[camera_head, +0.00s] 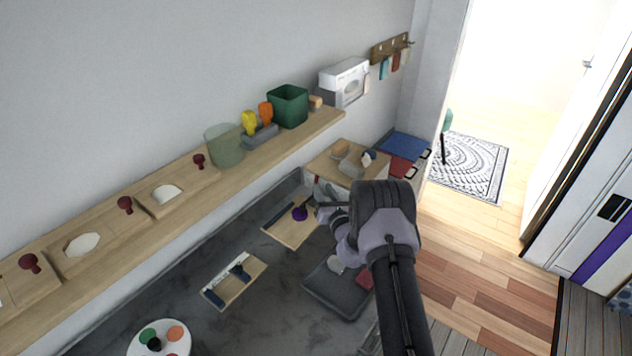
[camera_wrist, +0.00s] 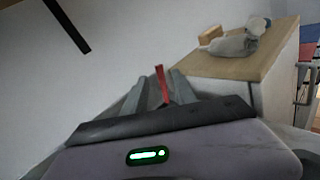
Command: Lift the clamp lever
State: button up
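A narrow red upright piece (camera_wrist: 160,84), which may be the clamp lever, shows in the wrist view between my two grey fingertips. A small bit of red (camera_head: 317,180) also shows beside my gripper in the head view. My gripper (camera_wrist: 158,88) has its fingers apart, with the red piece in the gap; I cannot tell whether it touches either finger. In the head view my gripper (camera_head: 318,194) is just left of the small wooden-topped cabinet, above a board (camera_head: 287,232) with a purple knob (camera_head: 300,213). The lever's base is hidden.
The cabinet top (camera_head: 325,168) carries several small items close to my gripper. A long wooden shelf (camera_head: 190,210) runs along the wall, with dark red knobs, a green bin (camera_head: 288,106) and a glass vessel (camera_head: 225,145). Open floor is at right.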

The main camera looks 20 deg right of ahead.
aim_at(317, 179)
jog(key=w+b, duration=0.1)
jog(key=w, duration=0.5)
jog(key=shift+w, duration=0.35)
jog(key=shift+c, duration=0.2)
grip_shut()
dwell(0.8)
